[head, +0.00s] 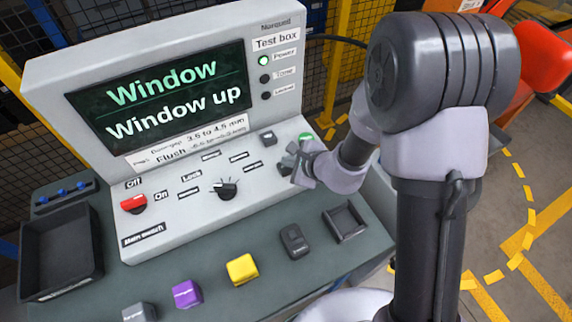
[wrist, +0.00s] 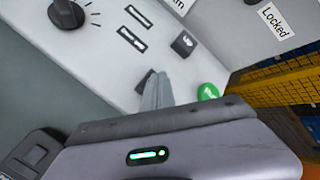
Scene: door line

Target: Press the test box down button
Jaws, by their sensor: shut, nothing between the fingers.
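The test box (head: 75,75) is a light grey console whose screen (head: 160,95) reads "Window" and "Window up". On its sloped panel are a dark button (head: 267,138) and a green button (head: 305,137). They also show in the wrist view as a dark button (wrist: 184,43) with a faint mark and a green button (wrist: 207,91). A second dark button (wrist: 146,80) is partly hidden behind my fingers. My gripper (head: 289,162) is shut and empty, its tips at this second button. I cannot tell whether they touch it.
A black knob (head: 226,189) and a red switch (head: 133,204) sit left on the panel. On the bench are a black tray (head: 62,250), a purple block (head: 187,294), a yellow block (head: 242,269), a dark device (head: 294,241) and a square holder (head: 345,222).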

